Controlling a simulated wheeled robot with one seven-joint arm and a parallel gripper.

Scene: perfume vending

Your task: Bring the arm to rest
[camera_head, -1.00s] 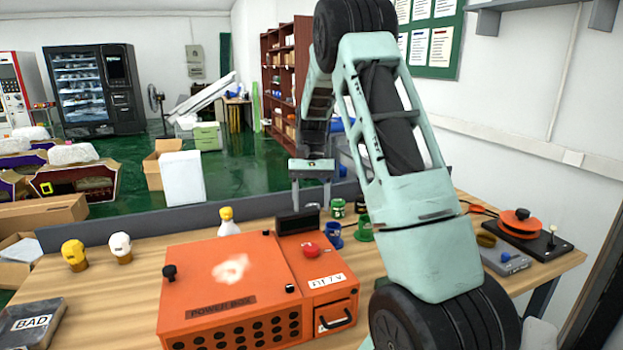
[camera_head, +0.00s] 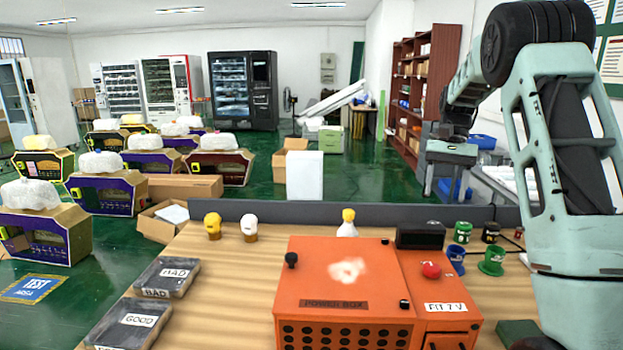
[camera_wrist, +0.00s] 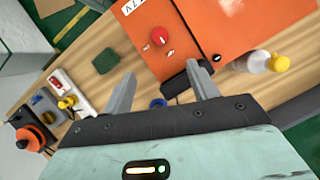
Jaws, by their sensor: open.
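My gripper (camera_head: 447,178) hangs at the far edge of the workbench, at the right of the head view, fingers pointing down. In the wrist view my gripper (camera_wrist: 162,88) shows two fingers spread apart with nothing held between them. My arm rises along the right side of the head view, bent at a high elbow. Below and left of the gripper, the orange power box (camera_head: 345,283) stands on the wooden workbench (camera_head: 233,290). A black block (camera_head: 420,235) sits behind the box, close below the fingers in the head view.
A red button (camera_head: 431,270) tops the box's right part. Blue (camera_head: 456,260) and green cups (camera_head: 491,262) stand to its right. GOOD (camera_head: 128,322) and BAD (camera_head: 166,277) boxes lie left. A grey partition (camera_head: 285,212) borders the bench.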

